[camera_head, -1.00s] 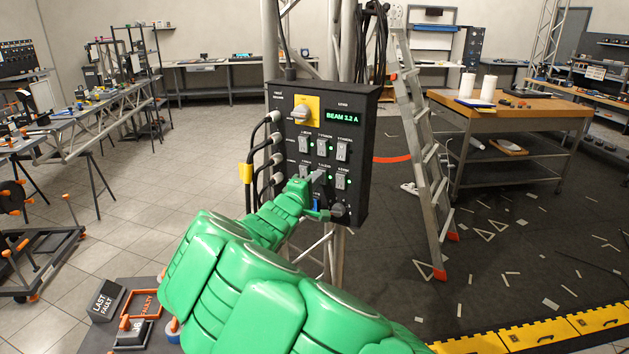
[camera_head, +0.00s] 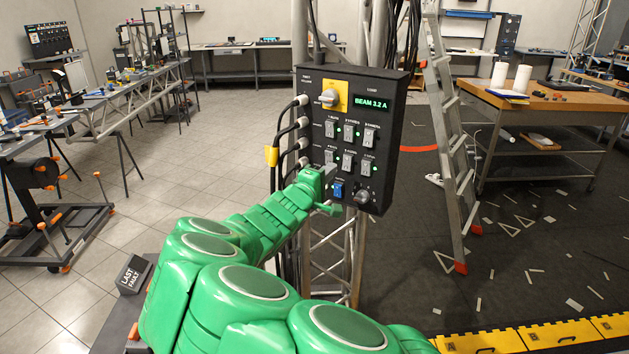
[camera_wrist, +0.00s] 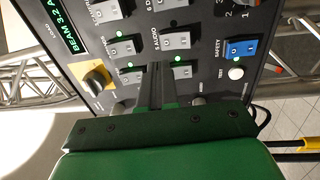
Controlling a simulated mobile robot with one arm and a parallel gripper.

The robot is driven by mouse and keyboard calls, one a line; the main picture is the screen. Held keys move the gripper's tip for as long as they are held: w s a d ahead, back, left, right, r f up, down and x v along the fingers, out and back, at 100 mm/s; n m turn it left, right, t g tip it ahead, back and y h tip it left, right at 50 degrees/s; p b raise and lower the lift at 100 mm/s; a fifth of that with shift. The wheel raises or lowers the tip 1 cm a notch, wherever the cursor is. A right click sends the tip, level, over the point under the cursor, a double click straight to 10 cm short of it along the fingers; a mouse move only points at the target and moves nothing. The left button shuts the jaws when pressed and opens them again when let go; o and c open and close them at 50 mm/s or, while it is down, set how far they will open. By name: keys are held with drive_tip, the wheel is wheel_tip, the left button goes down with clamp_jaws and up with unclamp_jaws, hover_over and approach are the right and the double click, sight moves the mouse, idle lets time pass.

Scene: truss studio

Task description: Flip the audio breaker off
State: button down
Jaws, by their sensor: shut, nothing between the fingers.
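The breaker panel (camera_head: 385,150) is a dark box on a truss post. In the head view this breaker (camera_head: 348,160) is in the middle of the lower row of grey switches. My gripper (camera_wrist: 155,68) is shut and empty, its fingertips close to the panel, below and left of the audio breaker in the wrist view. In the head view my gripper (camera_head: 328,172) is left of that breaker. I cannot tell whether it touches the panel.
A blue safety switch (camera_head: 337,188) and a round knob (camera_head: 362,197) sit low on the panel. A yellow-backed rotary switch (camera_head: 330,98) is at its upper left. Cables (camera_head: 287,130) plug into its left side. A ladder (camera_head: 452,140) stands to the right.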

drive_tip(key=r+v, duration=0.1)
drive_tip(key=v, duration=0.6)
drive_tip(key=shift+r, duration=0.3)
drive_tip(key=shift+s+a, duration=0.1)
drive_tip(key=shift+s, duration=0.05)
drive_tip(key=s+d+r+m+g+h, duration=0.2)
drive_tip(key=s+d+m+g, duration=0.15)
drive_tip(key=d, duration=0.45)
drive_tip(key=s+d+r+m+g+h, duration=0.1)
drive_tip(key=s+d+m+g, duration=0.25)
drive_tip(key=d, duration=0.45)
drive_tip(key=s+d+f+m+g+y, duration=0.25)
drive_tip(key=s+d+g, duration=0.45)
drive_tip(key=s, duration=0.4)
drive_tip(key=s+a+f+g+y, duration=0.1)
drive_tip(key=s+a+f+y, duration=0.1)
drive_tip(key=s, duration=0.7)
drive_tip(key=s+a+f+m+g+y, duration=0.1)
drive_tip(key=s+a+y, duration=0.4)
drive_tip(key=s, duration=0.5)
drive_tip(key=s+a+f+g+y, duration=0.1)
drive_tip(key=s+a+f+y, duration=0.2)
drive_tip(key=s, duration=0.7)
drive_tip(key=shift+a+f+y, duration=0.3)
drive_tip(key=shift+a+y, duration=0.35)
drive_tip(key=shift+a, duration=0.05)
